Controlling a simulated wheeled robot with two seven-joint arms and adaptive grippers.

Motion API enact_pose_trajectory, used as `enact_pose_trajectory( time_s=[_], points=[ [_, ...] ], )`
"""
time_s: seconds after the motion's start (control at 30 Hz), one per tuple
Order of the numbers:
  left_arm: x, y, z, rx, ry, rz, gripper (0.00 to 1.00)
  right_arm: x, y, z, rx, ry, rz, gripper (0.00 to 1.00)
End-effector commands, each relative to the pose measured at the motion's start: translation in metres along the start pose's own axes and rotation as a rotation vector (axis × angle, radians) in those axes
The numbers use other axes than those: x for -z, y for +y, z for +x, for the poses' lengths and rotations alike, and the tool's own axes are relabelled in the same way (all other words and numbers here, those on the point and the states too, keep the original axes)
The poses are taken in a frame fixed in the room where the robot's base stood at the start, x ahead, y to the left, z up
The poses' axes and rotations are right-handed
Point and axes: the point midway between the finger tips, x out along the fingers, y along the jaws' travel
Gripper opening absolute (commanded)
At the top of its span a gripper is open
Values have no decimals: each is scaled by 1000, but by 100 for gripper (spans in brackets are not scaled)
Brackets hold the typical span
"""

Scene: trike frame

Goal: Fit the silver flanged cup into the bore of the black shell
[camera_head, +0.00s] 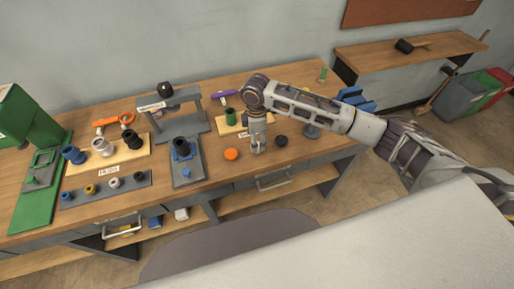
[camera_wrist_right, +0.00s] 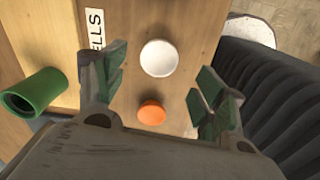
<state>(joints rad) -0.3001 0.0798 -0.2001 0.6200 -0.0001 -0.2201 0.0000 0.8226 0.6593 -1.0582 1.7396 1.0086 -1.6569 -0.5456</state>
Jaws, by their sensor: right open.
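A small silver cup (camera_head: 113,183) stands in the dark grey rack (camera_head: 75,201) at the left of the bench. A black cylinder, which looks like the black shell (camera_head: 181,147), stands upright on the grey fixture (camera_head: 188,174). Another black cylinder (camera_head: 131,141) stands on the wooden board behind the rack. My right gripper (camera_head: 257,147) points down over the bench, right of the fixture and far from the cup. In the right wrist view my right gripper (camera_wrist_right: 158,95) is open, with nothing held between its fingers. My left gripper is out of view.
An orange disc (camera_head: 231,154) and a dark disc (camera_head: 281,141) flank the gripper; a white disc (camera_wrist_right: 159,58) shows below it in the wrist view. A grey press-like frame (camera_head: 180,105) stands behind the fixture.

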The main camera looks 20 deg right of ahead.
Motion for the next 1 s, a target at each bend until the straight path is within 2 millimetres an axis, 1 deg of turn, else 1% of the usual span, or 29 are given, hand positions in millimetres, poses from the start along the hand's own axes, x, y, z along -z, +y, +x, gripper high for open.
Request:
enact_pose_trajectory(
  time_s=[0.17,0.4,0.5,0.63,1.0],
  points=[
    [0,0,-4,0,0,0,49,-1,0,12,3,-1,1,71],
    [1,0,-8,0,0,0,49,-1,2,39,2,-1,0,71],
    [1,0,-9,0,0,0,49,-1,2,46,1,-1,-1,71],
    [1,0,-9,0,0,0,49,-1,2,50,0,-1,-1,71],
    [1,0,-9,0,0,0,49,-1,2,51,0,-1,-1,71]
  ],
)
